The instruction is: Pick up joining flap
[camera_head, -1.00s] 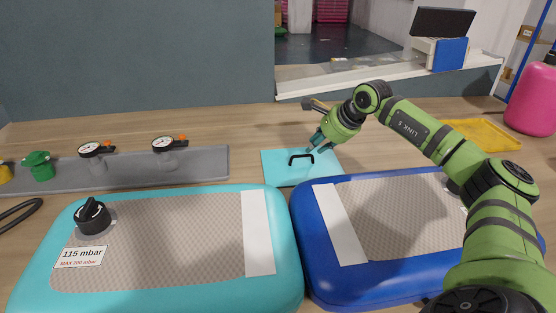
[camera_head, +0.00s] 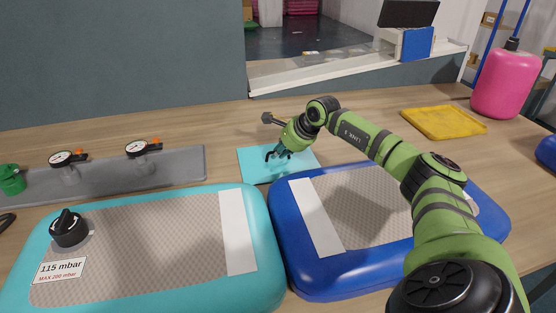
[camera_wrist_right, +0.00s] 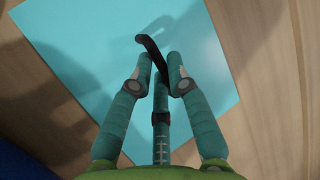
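The joining flap is a flat turquoise sheet (camera_head: 250,168) with a black handle, lying on the wooden table behind the two pads. In the right wrist view the sheet (camera_wrist_right: 80,50) lies under my fingers, and the curved handle (camera_wrist_right: 150,45) stands up from it. My right gripper (camera_head: 279,153) is at the handle, pointing down at the sheet. In the wrist view its teal fingers (camera_wrist_right: 161,64) are on both sides of the handle, with a gap showing beside it. The fingers partly hide the handle. My left gripper is not in view.
A turquoise pad (camera_head: 140,290) with a pressure label and a blue pad (camera_head: 320,282) lie in front of the flap. A grey rail (camera_head: 110,178) with gauges is at the left. A yellow tray (camera_head: 443,122) and a pink container (camera_head: 503,82) are at the right.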

